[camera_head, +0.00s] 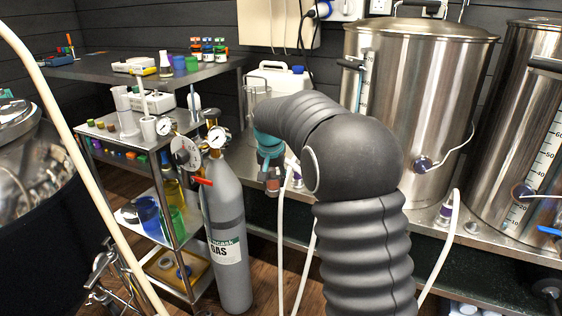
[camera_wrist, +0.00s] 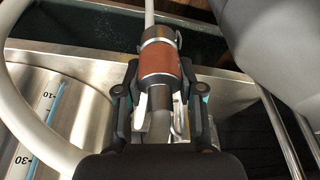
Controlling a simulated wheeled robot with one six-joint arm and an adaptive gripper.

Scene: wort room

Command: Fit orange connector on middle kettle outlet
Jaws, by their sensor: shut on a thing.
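My gripper (camera_wrist: 160,98) is shut on the orange connector (camera_wrist: 158,64), which is a brownish-orange band with a metal collar and a pale hose leading away at the top of the wrist view. In the head view the connector (camera_head: 271,187) shows small, below the teal part of my arm, left of the kettles. A large steel kettle (camera_head: 425,95) stands behind my arm, and a second steel kettle (camera_head: 525,125) stands at the right edge. A kettle wall with a gauge (camera_wrist: 40,130) shows in the wrist view. I cannot make out the middle kettle's outlet; my arm covers part of that area.
A purple-and-white fitting (camera_head: 445,210) with a white hose sits at the bench edge. A grey gas cylinder (camera_head: 228,225) and a shelf trolley (camera_head: 165,190) stand to the left. Pale hoses hang in front of the bench (camera_head: 480,238). A white jug (camera_head: 278,78) stands behind my arm.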

